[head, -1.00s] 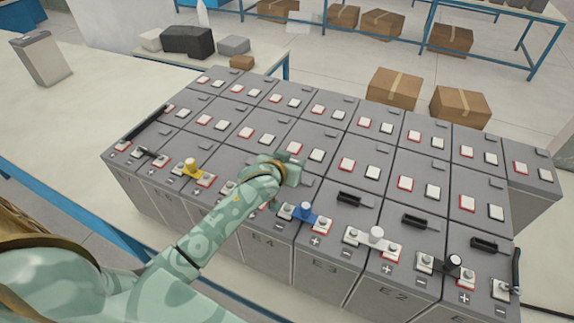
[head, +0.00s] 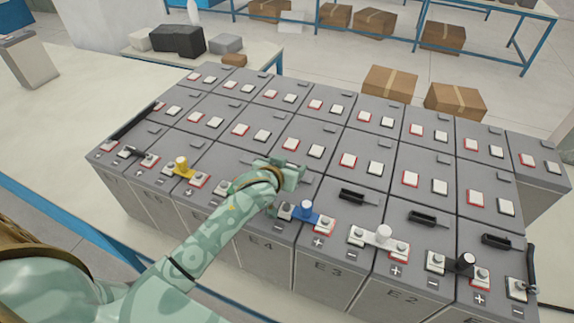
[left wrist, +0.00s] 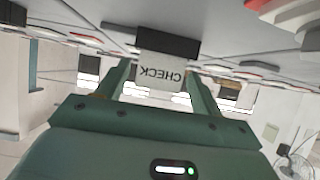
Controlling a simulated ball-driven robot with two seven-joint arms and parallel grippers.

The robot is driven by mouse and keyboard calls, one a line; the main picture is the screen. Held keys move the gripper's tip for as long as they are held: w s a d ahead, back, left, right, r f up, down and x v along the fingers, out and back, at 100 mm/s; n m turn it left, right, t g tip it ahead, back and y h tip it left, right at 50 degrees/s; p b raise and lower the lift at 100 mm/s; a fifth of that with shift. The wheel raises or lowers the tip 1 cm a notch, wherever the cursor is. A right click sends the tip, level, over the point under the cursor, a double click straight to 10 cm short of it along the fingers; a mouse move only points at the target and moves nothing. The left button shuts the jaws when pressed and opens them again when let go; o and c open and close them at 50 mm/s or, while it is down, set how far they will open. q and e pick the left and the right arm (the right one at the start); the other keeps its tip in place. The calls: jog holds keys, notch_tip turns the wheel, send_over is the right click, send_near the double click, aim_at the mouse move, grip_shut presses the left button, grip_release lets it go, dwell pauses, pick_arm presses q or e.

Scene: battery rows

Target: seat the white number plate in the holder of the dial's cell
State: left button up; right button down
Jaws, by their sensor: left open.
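My left gripper (head: 290,176) is over the front row of grey cells, above the lid of the cell marked E4 (head: 264,247). In the left wrist view its two fingers (left wrist: 160,80) stand open, one on each side of a white plate (left wrist: 158,75). The plate reads CHECK upside down; no number shows. It meets a black holder (left wrist: 168,45) on the cell's top; I cannot tell how deep it sits. The head view hides this plate and holder behind the gripper. I cannot make out a dial for certain. My right gripper is not in view.
Neighbouring cells carry empty-looking black holders (head: 422,219). Knobs stand along the front edge: yellow (head: 182,164), blue (head: 306,208), white (head: 384,233) and black (head: 465,262). A black bar (head: 133,122) lies at the left. The air above the back rows is clear.

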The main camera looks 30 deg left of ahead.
pick_arm(q)
jog(key=shift+r, duration=0.1)
jog(key=shift+s+r, duration=0.2)
jog(key=shift+s, duration=0.05)
jog(key=v, duration=1.1)
jog(key=shift+s+p, duration=0.2)
jog(key=shift+p, duration=0.2)
